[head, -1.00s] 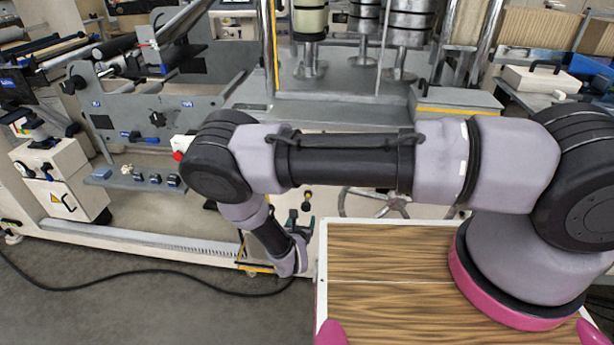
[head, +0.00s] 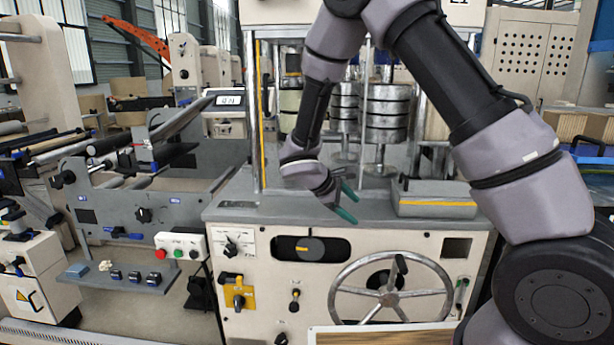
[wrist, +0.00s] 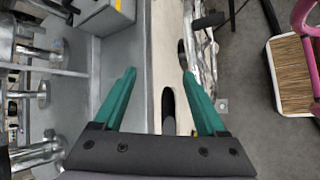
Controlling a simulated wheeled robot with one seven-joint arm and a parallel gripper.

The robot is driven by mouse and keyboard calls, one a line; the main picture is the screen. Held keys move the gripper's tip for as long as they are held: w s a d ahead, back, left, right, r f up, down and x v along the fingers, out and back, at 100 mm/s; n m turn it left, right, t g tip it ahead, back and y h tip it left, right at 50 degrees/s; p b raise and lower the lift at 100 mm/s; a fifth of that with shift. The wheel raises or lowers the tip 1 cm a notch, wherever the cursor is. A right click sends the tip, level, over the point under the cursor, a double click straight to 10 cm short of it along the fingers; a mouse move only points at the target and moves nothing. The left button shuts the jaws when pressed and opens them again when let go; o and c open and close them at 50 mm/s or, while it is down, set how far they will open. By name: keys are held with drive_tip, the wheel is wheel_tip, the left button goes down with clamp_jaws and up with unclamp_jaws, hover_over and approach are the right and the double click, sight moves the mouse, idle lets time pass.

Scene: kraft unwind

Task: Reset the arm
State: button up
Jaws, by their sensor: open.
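My gripper (head: 346,203) has green fingers and is in front of the machine's grey top deck in the head view. The fingers point down and to the right. In the wrist view my gripper (wrist: 158,95) shows its two green fingers spread well apart, with nothing between them. My arm is raised, bent high and reaching down from the top of the head view. The machine's handwheel (head: 391,296) is below and right of the gripper.
The grey machine deck (head: 240,208) carries stacked metal rolls (head: 386,118) on posts and a grey box (head: 436,200) with a yellow stripe. A button box (head: 181,245) is at the left. My wooden-topped base shows in the wrist view, with open floor (wrist: 244,90) beside it.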

drive_tip(key=s+d+r+m+g+y, duration=0.2)
drive_tip(key=s+d+r+m, duration=0.2)
drive_tip(key=d+r+m, duration=0.45)
drive_tip(key=s+d+r+m+t+y, duration=0.2)
drive_tip(key=s+r+m+y, duration=0.2)
drive_tip(key=s+r, duration=0.5)
drive_tip(key=s+d+r+m+t+y, duration=0.2)
drive_tip(key=s+r+m+y, duration=0.2)
drive_tip(key=s+r, duration=0.5)
wheel_tip(320, 180, up, 2)
drive_tip(key=shift+r+m+t, duration=0.25)
drive_tip(key=shift+m+t, duration=0.05)
drive_tip(key=shift+m, duration=0.35)
drive_tip(key=shift+w, duration=0.1)
